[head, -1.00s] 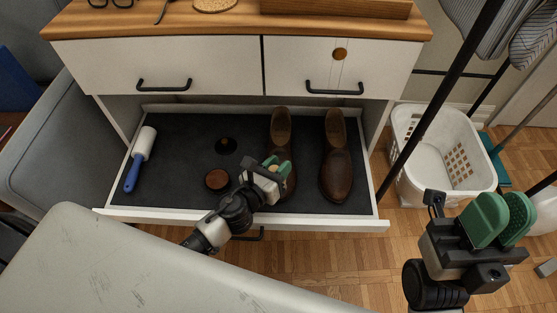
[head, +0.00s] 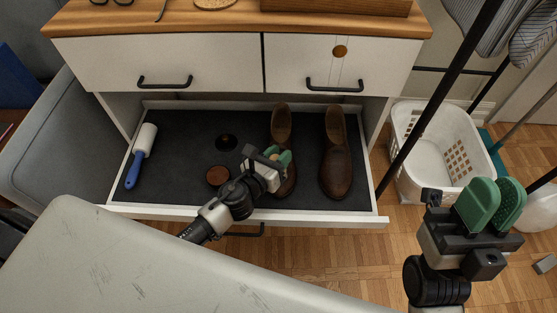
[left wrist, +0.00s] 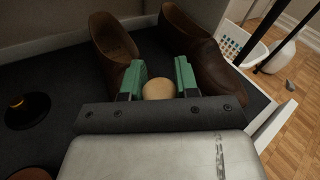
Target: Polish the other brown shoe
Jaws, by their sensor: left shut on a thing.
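Two brown leather shoes stand side by side in the open drawer: the left shoe (head: 282,122) and the right shoe (head: 336,160). Both also show in the left wrist view, the left shoe (left wrist: 112,48) and the right shoe (left wrist: 195,45). My left gripper (head: 276,158) is over the front part of the left shoe. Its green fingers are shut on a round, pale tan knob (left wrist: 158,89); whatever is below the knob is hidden. I cannot tell whether it touches the shoe. My right gripper (head: 494,204) is open and empty, outside the drawer at the right.
A round brown tin (head: 218,176) and a black round piece with an orange-brown top (head: 226,142) lie in the drawer. A blue-handled lint roller (head: 141,156) lies at its left. A white basket (head: 440,150) and a dark pole (head: 440,90) stand right of the drawer.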

